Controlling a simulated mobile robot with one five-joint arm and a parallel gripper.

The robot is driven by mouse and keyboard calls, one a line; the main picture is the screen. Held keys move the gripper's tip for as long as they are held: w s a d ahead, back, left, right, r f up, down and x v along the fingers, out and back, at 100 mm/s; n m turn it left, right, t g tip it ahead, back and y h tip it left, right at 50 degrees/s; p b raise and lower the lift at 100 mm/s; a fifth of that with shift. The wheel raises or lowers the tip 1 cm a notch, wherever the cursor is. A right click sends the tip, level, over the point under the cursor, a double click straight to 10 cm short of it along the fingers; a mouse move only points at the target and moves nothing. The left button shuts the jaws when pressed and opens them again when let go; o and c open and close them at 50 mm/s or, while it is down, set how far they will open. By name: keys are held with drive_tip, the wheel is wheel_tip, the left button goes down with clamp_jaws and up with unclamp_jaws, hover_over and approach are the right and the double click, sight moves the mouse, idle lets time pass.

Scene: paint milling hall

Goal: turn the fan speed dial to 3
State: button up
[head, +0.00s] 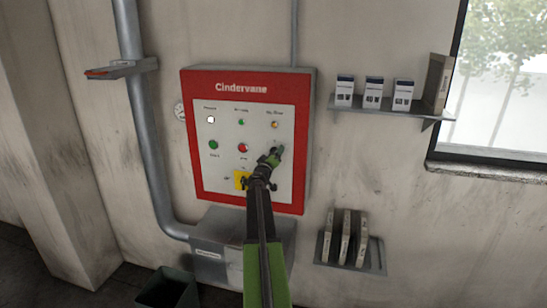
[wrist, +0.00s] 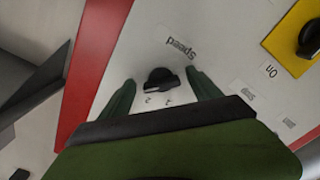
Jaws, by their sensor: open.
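The fan speed dial (wrist: 160,78) is a round black knob on the pale face of the control panel, beside an upside-down "Speed" label (wrist: 181,47) in the wrist view. Small digits are printed near it, partly hidden and hard to read; I cannot tell which one the dial points to. My gripper (wrist: 160,76) is open, with one green finger on each side of the dial; I cannot tell if either touches it. In the head view my gripper (head: 275,153) is at the right side of the red-framed Cindervane panel (head: 299,110) and hides the dial.
A yellow plate (head: 241,180) with a black switch lies to the lower left, also visible in the wrist view (wrist: 288,48). Indicators and a red button (head: 243,147) are to the left. A shelf with boxes (head: 374,92) and a rack of binders (head: 345,240) are right of the panel.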

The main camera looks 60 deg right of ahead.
drive_tip(key=shift+a, duration=0.1)
drive_tip(key=v, duration=1.7)
